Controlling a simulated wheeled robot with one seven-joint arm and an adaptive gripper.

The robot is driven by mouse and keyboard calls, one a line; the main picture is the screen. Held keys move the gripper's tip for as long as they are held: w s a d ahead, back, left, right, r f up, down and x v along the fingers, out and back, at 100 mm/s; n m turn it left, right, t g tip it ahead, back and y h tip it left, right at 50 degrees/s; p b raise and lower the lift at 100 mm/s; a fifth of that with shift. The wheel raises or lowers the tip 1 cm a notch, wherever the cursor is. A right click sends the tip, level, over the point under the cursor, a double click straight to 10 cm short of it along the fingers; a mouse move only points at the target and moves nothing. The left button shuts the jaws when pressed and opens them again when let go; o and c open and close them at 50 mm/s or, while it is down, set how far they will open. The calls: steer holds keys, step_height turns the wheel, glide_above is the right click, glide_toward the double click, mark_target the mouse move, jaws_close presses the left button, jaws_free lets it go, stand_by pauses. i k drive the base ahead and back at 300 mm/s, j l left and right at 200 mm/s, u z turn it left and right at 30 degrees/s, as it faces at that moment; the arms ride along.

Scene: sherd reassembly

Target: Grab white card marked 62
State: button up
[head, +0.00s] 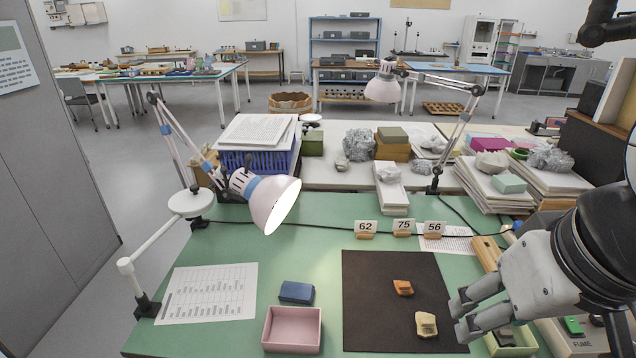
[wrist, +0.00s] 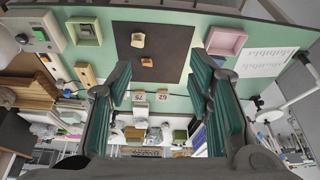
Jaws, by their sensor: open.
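The white card marked 62 (head: 366,226) stands upright in a small wooden holder on the green table, behind the dark mat. Cards marked 75 (head: 403,226) and 56 (head: 434,228) stand to its right in the same kind of holder. In the wrist view, the picture is upside down, and card 62 (wrist: 164,96) shows small and far off beside card 75 (wrist: 139,96). My gripper (head: 460,321) is at the right edge of the mat, in front of and to the right of the cards. Its fingers (wrist: 158,63) are spread with nothing between them.
The dark mat (head: 375,335) holds an orange sherd (head: 403,287) and a cream sherd (head: 426,324). A pink tray (head: 292,346), a blue box (head: 296,292) and a lamp (head: 272,200) are to the left. Table between mat and cards is clear.

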mark_target(364, 229)
steer(key=i+u, duration=0.4)
steer(key=i, duration=0.75)
